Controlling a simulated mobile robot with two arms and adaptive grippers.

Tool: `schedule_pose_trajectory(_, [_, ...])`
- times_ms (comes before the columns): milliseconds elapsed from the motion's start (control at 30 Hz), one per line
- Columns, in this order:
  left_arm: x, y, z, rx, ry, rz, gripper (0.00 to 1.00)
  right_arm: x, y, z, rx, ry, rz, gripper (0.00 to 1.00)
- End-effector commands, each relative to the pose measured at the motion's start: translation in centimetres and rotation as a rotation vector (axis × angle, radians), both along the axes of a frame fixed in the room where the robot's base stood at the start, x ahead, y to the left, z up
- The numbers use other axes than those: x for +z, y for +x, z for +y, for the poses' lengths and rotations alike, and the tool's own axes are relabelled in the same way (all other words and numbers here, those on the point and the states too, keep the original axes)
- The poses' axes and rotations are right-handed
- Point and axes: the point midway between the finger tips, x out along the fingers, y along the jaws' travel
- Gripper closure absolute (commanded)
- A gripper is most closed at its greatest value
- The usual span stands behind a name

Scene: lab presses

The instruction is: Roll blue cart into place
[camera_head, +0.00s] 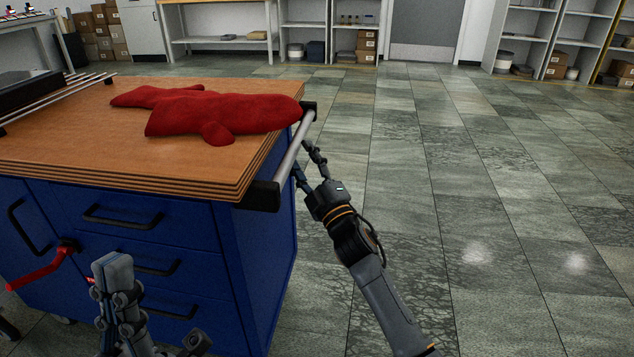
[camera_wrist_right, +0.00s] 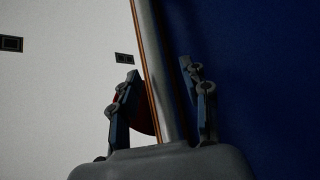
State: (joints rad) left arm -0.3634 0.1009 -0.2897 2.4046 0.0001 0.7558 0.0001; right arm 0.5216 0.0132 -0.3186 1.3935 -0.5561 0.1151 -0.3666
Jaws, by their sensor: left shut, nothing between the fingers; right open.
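The blue cart (camera_head: 265,255) has a wooden top (camera_head: 60,150), blue drawers with black handles and a silver push bar (camera_head: 289,152) on black brackets along its right side. My right gripper (camera_head: 307,163) is open at this bar. In the right wrist view the bar (camera_wrist_right: 166,80) runs between the open fingers (camera_wrist_right: 160,70), with the blue side panel (camera_wrist_right: 260,80) to the right. Contact with the fingers cannot be told. My left gripper (camera_head: 113,268) is shut and empty, pointing up in front of the drawers.
A red lever (camera_head: 38,268) sticks out at the cart's front left. Metal rods (camera_head: 62,97) lie at the top's left. Open tiled floor (camera_head: 480,190) spreads to the right. Shelves with boxes stand along the back.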

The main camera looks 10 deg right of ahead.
Motion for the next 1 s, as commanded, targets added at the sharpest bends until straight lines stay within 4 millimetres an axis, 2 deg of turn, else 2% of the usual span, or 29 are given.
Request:
schedule_pose_trajectory(100, [0.0,0.0,0.0,0.0,0.0,0.0,1.0,-1.2,-2.4,-1.0,0.0,-0.001,0.003,0.53])
schedule_pose_trajectory(333, [0.0,0.0,0.0,0.0,0.0,0.0,1.0,-2.7,-5.4,-2.4,0.0,-0.001,0.003,0.53])
schedule_pose_trajectory(500, [0.0,0.0,0.0,0.0,0.0,0.0,1.0,-3.0,-6.3,-2.8,-0.001,-0.002,0.002,0.53])
schedule_pose_trajectory(867, [0.0,0.0,0.0,0.0,0.001,0.0,1.0,-3.0,-6.7,-2.7,0.007,0.008,0.001,0.53])
schedule_pose_trajectory(967, [0.0,0.0,0.0,0.0,0.001,0.0,1.0,-2.5,-8.9,-2.2,0.062,0.075,-0.015,0.53])
schedule_pose_trajectory(1000, [0.0,0.0,0.0,0.0,0.001,0.0,1.0,-2.0,-10.5,-2.0,0.102,0.128,-0.029,0.53])
